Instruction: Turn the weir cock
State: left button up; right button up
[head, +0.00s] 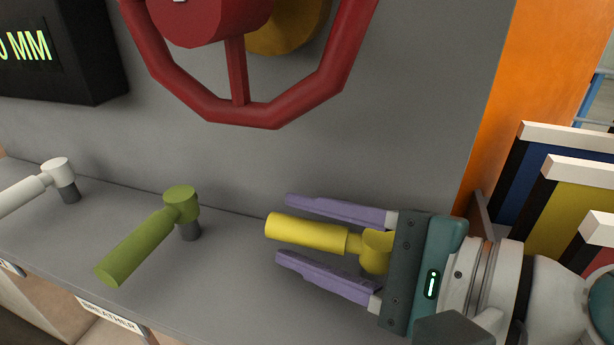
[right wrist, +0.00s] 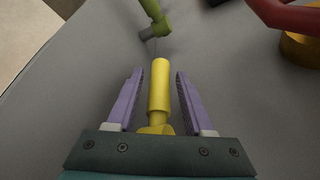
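A yellow lever cock (head: 307,233) stands on the grey ledge, its handle pointing left in the head view. My right gripper (head: 282,229) reaches in from the right with its purple fingers on either side of this handle. The fingers are open, with a gap on each side. In the right wrist view the yellow handle (right wrist: 160,90) lies between the two fingers (right wrist: 156,75). The label under the yellow cock is not in view, so I cannot tell whether it is the weir cock. My left gripper is not in view.
A green cock (head: 140,245), above a label reading "BREATHER" (head: 108,314), and a white cock (head: 30,190) stand further left on the ledge (head: 225,290). A red handwheel (head: 240,75) hangs above. An orange post (head: 520,85) and coloured panels (head: 575,205) stand at right.

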grip_shut()
dwell(1.1)
